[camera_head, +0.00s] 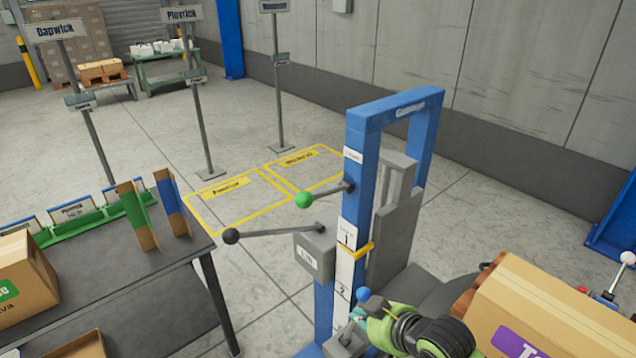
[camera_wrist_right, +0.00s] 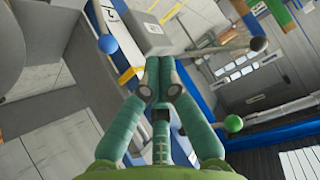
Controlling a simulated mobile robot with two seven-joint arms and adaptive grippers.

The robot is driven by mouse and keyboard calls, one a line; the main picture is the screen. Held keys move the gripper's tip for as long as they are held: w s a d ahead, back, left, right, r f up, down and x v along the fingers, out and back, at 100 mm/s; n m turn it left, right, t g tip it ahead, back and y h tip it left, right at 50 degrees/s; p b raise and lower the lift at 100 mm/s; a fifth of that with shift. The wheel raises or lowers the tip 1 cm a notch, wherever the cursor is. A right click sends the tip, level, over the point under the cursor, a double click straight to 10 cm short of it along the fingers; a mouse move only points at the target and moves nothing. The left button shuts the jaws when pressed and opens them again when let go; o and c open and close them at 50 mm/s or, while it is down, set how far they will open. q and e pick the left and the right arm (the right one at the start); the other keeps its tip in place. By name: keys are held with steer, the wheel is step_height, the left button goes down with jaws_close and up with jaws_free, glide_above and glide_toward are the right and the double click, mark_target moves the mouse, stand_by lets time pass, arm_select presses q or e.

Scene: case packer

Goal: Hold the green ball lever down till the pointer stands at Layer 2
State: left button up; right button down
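The green ball lever (camera_head: 304,199) sticks out left from the blue post (camera_head: 357,190), its arm roughly level. The green ball also shows in the right wrist view (camera_wrist_right: 233,123), right of the fingers and apart from them. The yellow pointer (camera_head: 357,250) stands on the white scale (camera_head: 343,272), just below the mark 1 and above the mark 2. My right gripper (camera_head: 362,318) is low by the post, below the green ball and close to a blue ball (camera_head: 363,294). In the right wrist view its fingers (camera_wrist_right: 160,62) are together with nothing visible between them. My left gripper is out of view.
A black ball lever (camera_head: 231,236) reaches left from a grey box (camera_head: 316,252) on the post, below the green one. A carton (camera_head: 550,310) lies at the right. A dark table (camera_head: 150,262) stands at the left. Floor behind the levers is free.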

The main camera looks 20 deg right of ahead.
steer(key=w+d+r+t+y, duration=0.1)
steer(key=w+r+t+y, duration=0.1)
steer(key=r, duration=1)
steer(key=w+d+r+m+t+y, duration=0.1)
steer(key=w+d+r+t+y, duration=0.1)
steer(key=w+r+t, duration=0.2)
steer(key=w+r, duration=0.3)
steer(key=r, duration=0.5)
steer(key=shift+w, duration=0.15)
steer(key=shift+w, duration=0.1)
steer(key=w+a+f+b, duration=0.4)
steer(key=w+a, duration=0.1)
steer(key=w, duration=0.4)
steer(key=shift+a+f, duration=0.15)
steer(key=shift+f, duration=0.15)
